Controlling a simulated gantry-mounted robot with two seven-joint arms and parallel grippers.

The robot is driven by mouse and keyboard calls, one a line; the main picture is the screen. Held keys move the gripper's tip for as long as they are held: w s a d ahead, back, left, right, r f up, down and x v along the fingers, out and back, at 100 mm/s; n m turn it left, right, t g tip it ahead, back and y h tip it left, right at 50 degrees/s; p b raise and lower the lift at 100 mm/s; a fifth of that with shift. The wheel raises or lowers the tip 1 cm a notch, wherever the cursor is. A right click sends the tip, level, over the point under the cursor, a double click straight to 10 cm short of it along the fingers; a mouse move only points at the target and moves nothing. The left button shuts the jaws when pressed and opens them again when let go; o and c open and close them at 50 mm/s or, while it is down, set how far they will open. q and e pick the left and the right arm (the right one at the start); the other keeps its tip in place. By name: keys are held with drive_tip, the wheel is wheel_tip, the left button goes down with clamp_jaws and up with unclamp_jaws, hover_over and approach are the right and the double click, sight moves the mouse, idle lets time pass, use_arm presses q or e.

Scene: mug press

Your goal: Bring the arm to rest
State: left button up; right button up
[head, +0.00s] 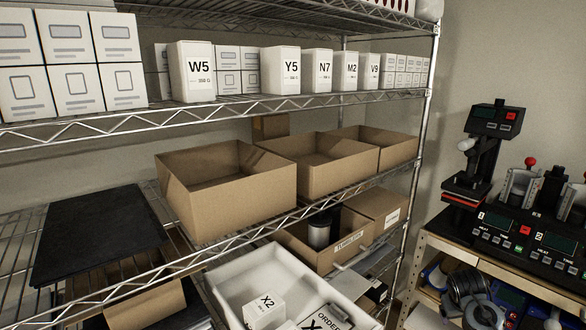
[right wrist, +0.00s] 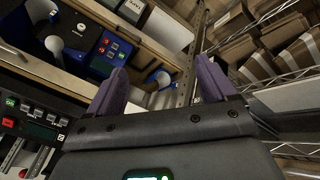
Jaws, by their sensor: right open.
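My right gripper (right wrist: 162,70) shows in the right wrist view, with its two purple fingers spread apart and nothing between them. Behind the fingers is the lower shelf of the press bench, with a blue device (right wrist: 108,52) and a rack post beyond. No contact between the fingers and anything shows. I cannot make out either gripper in the head view, and the left gripper does not show in the wrist view.
A wire rack holds white boxes (head: 191,72), open cardboard bins (head: 225,190) and a white tray (head: 222,285) with an X2 box (head: 264,309). Presses (head: 490,150) and control panels stand on the bench at right. Blue devices sit beneath it.

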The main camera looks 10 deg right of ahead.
drive_tip(key=s+a+f+n+y, duration=0.1)
drive_tip(key=s+a+f+n, duration=0.1)
drive_tip(key=s+a+f, duration=0.7)
drive_tip(key=s+a+f+n+y, duration=0.1)
drive_tip(key=s+a+f+n, duration=0.1)
drive_tip(key=s+a+f, duration=0.7)
drive_tip(key=s+a+r+y, duration=0.1)
drive_tip(key=s+a+r, duration=0.2)
drive_tip(key=s+a, duration=0.4)
drive_tip(key=s+a+r+y, duration=0.2)
drive_tip(key=s+a, duration=0.5)
drive_tip(key=s, duration=0.4)
drive_tip(key=shift+s+r+n+t, duration=0.35)
drive_tip(key=shift+r+n+t, duration=0.05)
drive_tip(key=shift+r, duration=0.2)
drive_tip(key=shift+a, duration=0.1)
